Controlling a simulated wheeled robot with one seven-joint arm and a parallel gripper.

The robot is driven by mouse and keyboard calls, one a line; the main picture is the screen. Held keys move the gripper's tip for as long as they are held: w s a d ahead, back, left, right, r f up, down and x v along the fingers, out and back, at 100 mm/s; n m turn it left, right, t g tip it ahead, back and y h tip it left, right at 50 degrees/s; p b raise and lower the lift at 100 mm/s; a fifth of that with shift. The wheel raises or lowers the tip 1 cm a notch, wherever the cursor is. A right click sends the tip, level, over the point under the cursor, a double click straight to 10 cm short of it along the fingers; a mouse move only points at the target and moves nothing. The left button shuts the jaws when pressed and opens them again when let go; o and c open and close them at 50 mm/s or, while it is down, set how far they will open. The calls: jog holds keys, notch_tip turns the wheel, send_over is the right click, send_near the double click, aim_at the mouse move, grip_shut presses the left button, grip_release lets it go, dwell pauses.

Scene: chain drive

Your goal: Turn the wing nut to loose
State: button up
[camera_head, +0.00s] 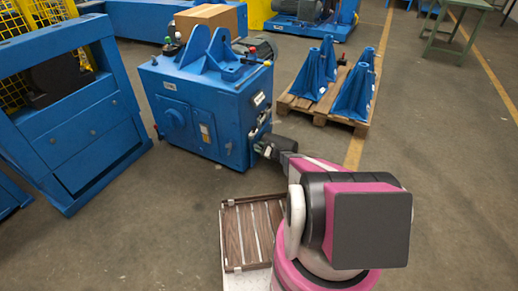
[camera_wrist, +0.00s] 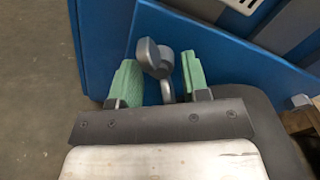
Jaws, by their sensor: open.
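The grey wing nut (camera_wrist: 151,56) shows in the wrist view in front of a blue machine panel. It stands between the two green fingers of my gripper (camera_wrist: 158,80), nearer the left finger. The fingers are apart, with a gap on the right side of the nut; whether the left finger touches it I cannot tell. In the head view my gripper (camera_head: 262,146) is at the lower right side of the blue machine (camera_head: 200,115). The wing nut is hidden there.
A wooden pallet (camera_head: 318,116) with blue brackets (camera_head: 352,95) stands right of the machine. A blue frame (camera_head: 80,130) is at the left. A slatted brown tray (camera_head: 233,236) lies beside my arm. Open floor (camera_head: 140,235) is at the lower left.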

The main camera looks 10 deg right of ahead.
jog(key=c, duration=0.7)
jog(key=shift+n, duration=0.4)
jog(key=n, duration=0.5)
jog(key=shift+n, duration=0.7)
jog(key=o, duration=0.7)
